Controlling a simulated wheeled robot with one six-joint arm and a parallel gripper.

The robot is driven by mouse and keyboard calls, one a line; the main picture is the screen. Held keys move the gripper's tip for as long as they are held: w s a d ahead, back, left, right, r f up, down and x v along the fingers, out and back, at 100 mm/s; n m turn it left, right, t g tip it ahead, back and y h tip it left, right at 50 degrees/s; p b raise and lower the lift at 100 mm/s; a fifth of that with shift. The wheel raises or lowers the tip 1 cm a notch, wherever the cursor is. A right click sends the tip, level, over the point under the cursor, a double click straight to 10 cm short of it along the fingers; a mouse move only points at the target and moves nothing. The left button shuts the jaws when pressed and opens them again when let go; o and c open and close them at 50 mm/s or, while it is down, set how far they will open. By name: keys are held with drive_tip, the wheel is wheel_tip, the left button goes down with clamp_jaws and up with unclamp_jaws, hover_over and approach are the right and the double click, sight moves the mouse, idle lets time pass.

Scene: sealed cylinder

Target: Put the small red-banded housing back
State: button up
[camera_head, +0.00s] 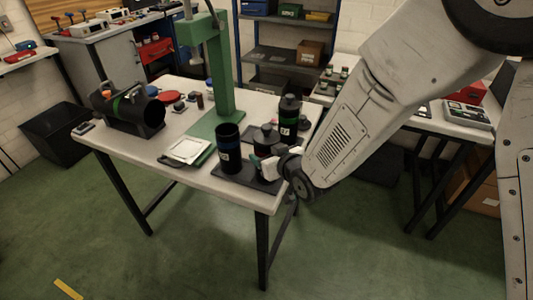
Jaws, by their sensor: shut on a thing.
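My gripper (262,166) is at the front right corner of the white table, low over a dark base plate (232,172). It is shut on a small dark housing (266,149), which is partly hidden by the gripper and my arm. I cannot make out a red band on it. A taller black open cylinder (229,154) with a blue band and a white label stands upright on the plate, left of the gripper. A black housing (289,118) with a green band and a white label stands behind and to the right.
A green press stand (222,75) rises from the white table (190,180). A black tube with a green band (134,109) lies in a cradle at the left. A white tray (187,150) and small parts lie between. My arm covers the right side.

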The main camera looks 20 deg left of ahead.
drive_tip(key=shift+f, duration=0.1)
drive_tip(key=o, duration=1.3)
drive_tip(key=shift+s+d+r, duration=0.2)
drive_tip(key=shift+s+r, duration=0.05)
drive_tip(key=shift+r, duration=0.05)
drive_tip(key=v, duration=1.1)
drive_tip(key=shift+s+d, duration=0.1)
drive_tip(key=shift+d, duration=0.05)
